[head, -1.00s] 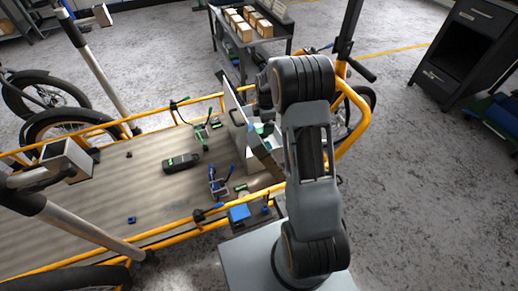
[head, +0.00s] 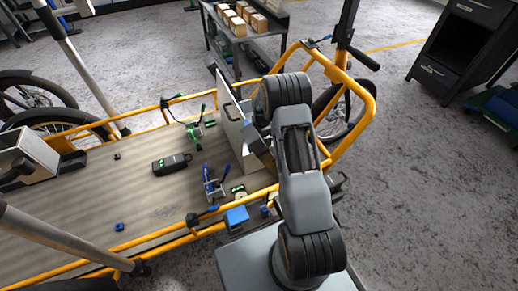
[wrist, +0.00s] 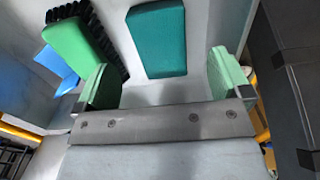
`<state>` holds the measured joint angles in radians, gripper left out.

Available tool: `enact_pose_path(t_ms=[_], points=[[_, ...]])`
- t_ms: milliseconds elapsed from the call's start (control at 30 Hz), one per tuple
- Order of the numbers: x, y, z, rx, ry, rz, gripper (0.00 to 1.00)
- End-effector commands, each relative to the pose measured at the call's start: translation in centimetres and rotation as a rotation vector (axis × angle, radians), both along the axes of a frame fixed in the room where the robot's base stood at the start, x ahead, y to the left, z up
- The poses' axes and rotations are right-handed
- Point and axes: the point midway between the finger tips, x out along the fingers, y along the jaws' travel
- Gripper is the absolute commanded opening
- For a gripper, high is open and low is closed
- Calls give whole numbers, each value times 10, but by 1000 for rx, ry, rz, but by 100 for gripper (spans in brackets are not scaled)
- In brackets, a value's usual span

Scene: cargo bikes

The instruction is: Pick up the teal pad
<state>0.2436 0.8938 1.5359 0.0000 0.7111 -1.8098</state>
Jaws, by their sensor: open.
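The teal pad (wrist: 158,40) is a flat, rounded rectangular block in the wrist view, lying on a pale grey surface. My gripper (wrist: 162,78) is open and empty, with one pale green finger pad at each side. The teal pad shows beyond the fingertips, between them in the picture and apart from both. In the head view I cannot make out the teal pad; my arm and an upright grey panel (head: 230,112) cover that area.
A green brush with dark bristles (wrist: 75,42) lies left of the pad, close to the left finger. A blue item (wrist: 55,66) is beside it. A dark wall-like body (wrist: 288,80) stands at right. The bike's deck (head: 105,195) holds clamps and a black case (head: 171,164).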

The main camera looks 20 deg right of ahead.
Motion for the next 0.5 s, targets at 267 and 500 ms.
enact_pose_path(t_ms=[267, 500], points=[[0, 1, -33, 1, 2, 1, 96], [0, 1, -54, 0, 0, 1, 96]])
